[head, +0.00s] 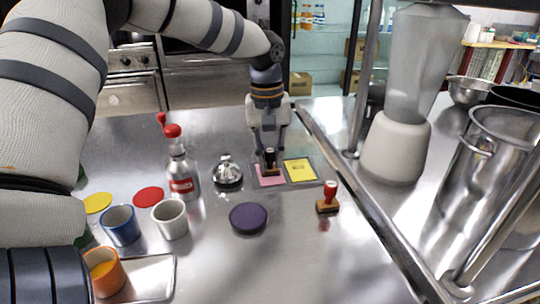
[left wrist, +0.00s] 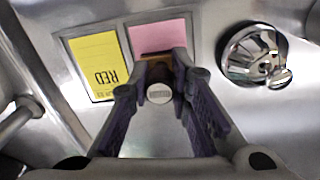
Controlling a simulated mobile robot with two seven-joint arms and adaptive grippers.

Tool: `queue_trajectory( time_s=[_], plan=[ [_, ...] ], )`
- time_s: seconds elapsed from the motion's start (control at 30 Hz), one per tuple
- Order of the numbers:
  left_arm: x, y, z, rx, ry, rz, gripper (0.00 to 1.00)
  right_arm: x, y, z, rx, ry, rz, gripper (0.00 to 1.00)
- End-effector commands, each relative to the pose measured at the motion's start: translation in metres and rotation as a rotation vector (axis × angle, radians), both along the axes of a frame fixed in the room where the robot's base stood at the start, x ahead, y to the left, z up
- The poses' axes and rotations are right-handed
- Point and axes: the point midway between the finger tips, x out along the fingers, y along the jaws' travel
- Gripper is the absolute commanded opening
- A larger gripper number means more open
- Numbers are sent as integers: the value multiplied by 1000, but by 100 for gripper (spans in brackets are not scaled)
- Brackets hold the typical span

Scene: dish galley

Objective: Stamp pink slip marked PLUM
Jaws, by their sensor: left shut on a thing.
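My left gripper (head: 269,152) is shut on a dark-handled stamp (head: 270,164) with a brown wooden base. The stamp is upright over the near part of the pink slip (head: 270,181); I cannot tell whether it touches. In the left wrist view, the fingers (left wrist: 160,88) hold the stamp by its pale-topped handle (left wrist: 158,93), and its base covers part of the pink slip (left wrist: 160,35). The pink slip's writing is hidden. A yellow slip (head: 299,169), marked RED in the left wrist view (left wrist: 95,62), lies beside it. A red-handled stamp (head: 328,195) stands nearby. My right gripper is out of view.
A dark purple round pad (head: 248,218) lies nearer; red (head: 148,196) and yellow (head: 97,203) discs lie left. A bell (head: 227,171) and red-capped bottle (head: 181,170) stand left of the slips. Several cups stand front left. A raised edge and blender (head: 396,145) are right.

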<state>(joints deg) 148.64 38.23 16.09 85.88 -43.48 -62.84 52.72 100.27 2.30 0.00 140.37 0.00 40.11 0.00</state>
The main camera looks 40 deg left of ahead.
Motion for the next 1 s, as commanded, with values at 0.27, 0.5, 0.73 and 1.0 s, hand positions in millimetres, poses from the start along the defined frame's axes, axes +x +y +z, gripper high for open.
queue_trajectory(
  time_s=[0.27,0.5,0.73,1.0],
  plan=[
    [0,0,4,1,2,0,0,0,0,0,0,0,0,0],
    [0,0,30,1,-1,0,0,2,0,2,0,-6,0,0],
    [0,0,54,1,0,1,0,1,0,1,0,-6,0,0],
    [0,0,70,-1,1,1,0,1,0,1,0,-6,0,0]
  ],
)
